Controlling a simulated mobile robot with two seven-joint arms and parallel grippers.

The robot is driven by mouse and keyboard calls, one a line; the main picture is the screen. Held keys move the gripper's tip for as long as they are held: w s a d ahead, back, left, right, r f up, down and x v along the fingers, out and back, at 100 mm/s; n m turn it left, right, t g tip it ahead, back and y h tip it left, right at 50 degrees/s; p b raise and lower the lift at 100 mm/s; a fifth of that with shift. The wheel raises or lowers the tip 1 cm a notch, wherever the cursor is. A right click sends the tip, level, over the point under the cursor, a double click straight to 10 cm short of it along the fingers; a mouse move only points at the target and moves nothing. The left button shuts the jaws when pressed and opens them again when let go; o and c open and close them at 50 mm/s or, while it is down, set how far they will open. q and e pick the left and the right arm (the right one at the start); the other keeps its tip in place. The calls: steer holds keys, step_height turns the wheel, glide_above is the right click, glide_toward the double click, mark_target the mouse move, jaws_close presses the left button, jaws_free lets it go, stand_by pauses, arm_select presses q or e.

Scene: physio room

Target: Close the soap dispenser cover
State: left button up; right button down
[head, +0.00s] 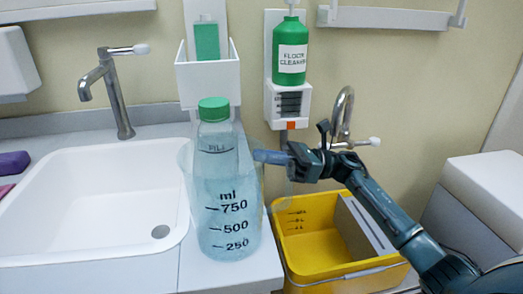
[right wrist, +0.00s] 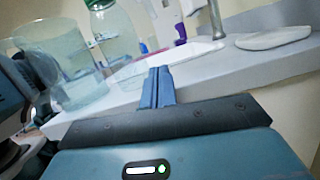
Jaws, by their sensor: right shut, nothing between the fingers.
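A white wall-mounted dispenser (head: 208,82) hangs above the counter at the top centre-left of the head view. Its front cover appears tipped outward at the top, and a green container (head: 207,42) shows inside. My right gripper (head: 262,156) is shut and empty, below and to the right of the dispenser, near the clear bottle. Its closed blue fingers (right wrist: 157,86) also show in the right wrist view, over the counter edge. The dispenser is not clearly visible in the right wrist view. My left gripper is not in view.
A clear bottle with a green cap (head: 214,108) and a transparent graduated jug (head: 228,232) stand on the counter under the dispenser. A floor cleaner bottle (head: 290,52) sits in a wall holder. A white sink (head: 90,215) is left, a yellow bucket (head: 325,215) right.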

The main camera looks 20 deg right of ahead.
steer(key=p+x, duration=0.1)
steer(key=x, duration=0.6)
steer(key=shift+a+r, duration=0.15)
steer(key=shift+a, duration=0.1)
steer(key=r, duration=0.2)
steer(key=shift+w+d+r, duration=0.2)
steer(key=shift+w+r, duration=0.05)
steer(key=shift+r, duration=0.05)
steer(key=shift+r+p, duration=0.35)
steer(key=shift+r, duration=0.15)
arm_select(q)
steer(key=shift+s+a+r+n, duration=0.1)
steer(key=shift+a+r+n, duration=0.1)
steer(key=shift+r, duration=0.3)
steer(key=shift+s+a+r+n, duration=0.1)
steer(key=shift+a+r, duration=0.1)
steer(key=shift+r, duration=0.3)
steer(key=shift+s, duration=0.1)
arm_select(e)
steer(key=shift+r, duration=0.1)
